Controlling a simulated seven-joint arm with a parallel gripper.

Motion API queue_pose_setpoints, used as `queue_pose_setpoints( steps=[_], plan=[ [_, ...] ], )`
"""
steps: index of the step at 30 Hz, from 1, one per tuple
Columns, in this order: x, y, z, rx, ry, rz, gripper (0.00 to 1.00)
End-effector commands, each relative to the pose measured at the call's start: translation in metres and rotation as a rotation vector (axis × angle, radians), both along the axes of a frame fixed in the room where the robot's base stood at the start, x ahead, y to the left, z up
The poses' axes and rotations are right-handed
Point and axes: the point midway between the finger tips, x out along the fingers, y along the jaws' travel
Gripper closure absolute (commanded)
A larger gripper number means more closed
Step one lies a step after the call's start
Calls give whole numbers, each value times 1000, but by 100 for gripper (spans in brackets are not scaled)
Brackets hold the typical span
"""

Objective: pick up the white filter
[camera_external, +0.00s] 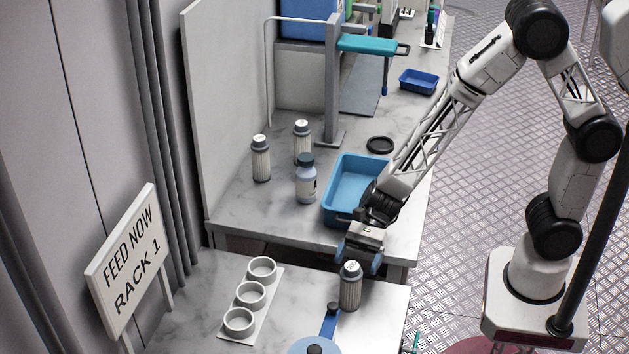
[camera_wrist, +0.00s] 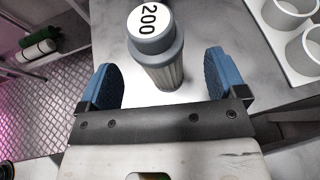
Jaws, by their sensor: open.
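A ribbed filter (camera_external: 350,288) with a grey body and a white top stands upright on the front table, just below my gripper (camera_external: 359,257). In the wrist view the filter (camera_wrist: 160,48) shows "200" on its white top, and its ribbed side runs down between my two blue fingers (camera_wrist: 162,75). The fingers are open, one on each side, with gaps to the filter. Two similar ribbed filters, one at the left (camera_external: 261,160) and one beside it (camera_external: 302,142), stand on the rear table.
A white rack (camera_external: 262,309) with three round cups stands left of the filter. A blue-handled tool (camera_external: 329,322) lies close by. A blue tray (camera_external: 334,208) and a bottle (camera_external: 306,180) are on the rear table. A sign (camera_external: 128,260) stands at left.

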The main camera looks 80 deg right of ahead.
Motion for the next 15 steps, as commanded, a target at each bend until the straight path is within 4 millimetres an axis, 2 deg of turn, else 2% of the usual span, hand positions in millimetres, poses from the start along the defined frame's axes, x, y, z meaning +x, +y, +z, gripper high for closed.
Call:
queue_pose_setpoints(
  steps=[8, 15],
  plan=[
    [1, 12, -6, 0, 1, 2, 10],
    [3, 33, -15, -1, 2, 1, 10]
  ],
)
